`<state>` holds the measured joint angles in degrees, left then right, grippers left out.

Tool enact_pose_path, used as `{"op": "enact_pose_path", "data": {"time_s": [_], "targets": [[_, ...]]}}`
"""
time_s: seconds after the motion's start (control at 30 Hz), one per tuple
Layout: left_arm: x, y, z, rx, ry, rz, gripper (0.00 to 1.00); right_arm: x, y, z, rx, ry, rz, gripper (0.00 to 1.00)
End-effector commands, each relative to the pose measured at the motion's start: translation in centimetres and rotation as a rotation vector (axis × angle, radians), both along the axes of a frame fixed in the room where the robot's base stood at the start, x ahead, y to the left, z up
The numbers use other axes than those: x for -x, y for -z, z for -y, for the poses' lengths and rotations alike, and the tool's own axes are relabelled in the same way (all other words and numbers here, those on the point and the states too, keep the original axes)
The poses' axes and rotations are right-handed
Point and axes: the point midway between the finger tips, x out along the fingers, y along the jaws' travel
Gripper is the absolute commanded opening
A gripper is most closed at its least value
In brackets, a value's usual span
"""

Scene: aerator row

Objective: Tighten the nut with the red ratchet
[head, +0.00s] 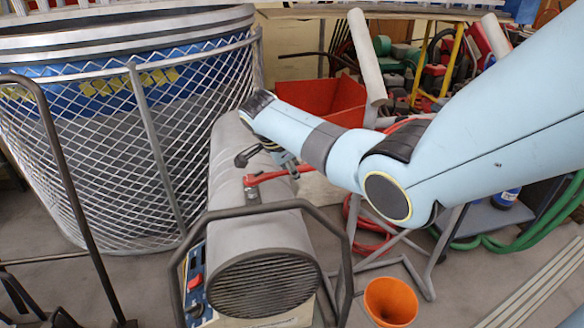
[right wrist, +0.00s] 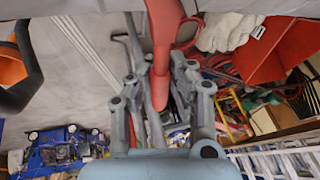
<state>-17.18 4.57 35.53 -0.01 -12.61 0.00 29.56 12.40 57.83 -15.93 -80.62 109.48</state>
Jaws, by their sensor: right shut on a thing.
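The red ratchet (head: 268,177) lies across the top of a grey cylindrical machine (head: 262,238) in the head view. The nut itself is too small or hidden to make out. My left gripper is not in view.
A dark tube frame (head: 345,240) rings the machine's front. A mesh cage (head: 150,150) stands close at left. An orange funnel-like container (head: 389,302) and a red bin (head: 330,97) are nearby.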

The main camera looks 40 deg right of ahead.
Motion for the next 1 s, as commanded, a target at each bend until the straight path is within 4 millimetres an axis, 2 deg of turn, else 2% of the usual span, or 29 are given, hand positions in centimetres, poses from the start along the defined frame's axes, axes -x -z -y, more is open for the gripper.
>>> {"op": "enact_pose_path", "data": {"time_s": [0.2, 0.57, 0.8, 1.0], "targets": [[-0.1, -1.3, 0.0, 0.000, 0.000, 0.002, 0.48, 2.6, -0.1, -1.7, 0.000, 0.273, -0.006, 0.00], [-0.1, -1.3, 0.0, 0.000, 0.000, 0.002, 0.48, 3.0, 0.1, -2.1, -0.001, 0.336, -0.003, 0.00], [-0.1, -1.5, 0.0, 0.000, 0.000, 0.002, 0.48, 4.9, 0.0, -4.6, -0.001, 0.631, -0.004, 0.00], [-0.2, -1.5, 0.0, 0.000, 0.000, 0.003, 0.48, 5.2, 0.0, -5.0, -0.001, 0.680, -0.003, 0.00]]}}
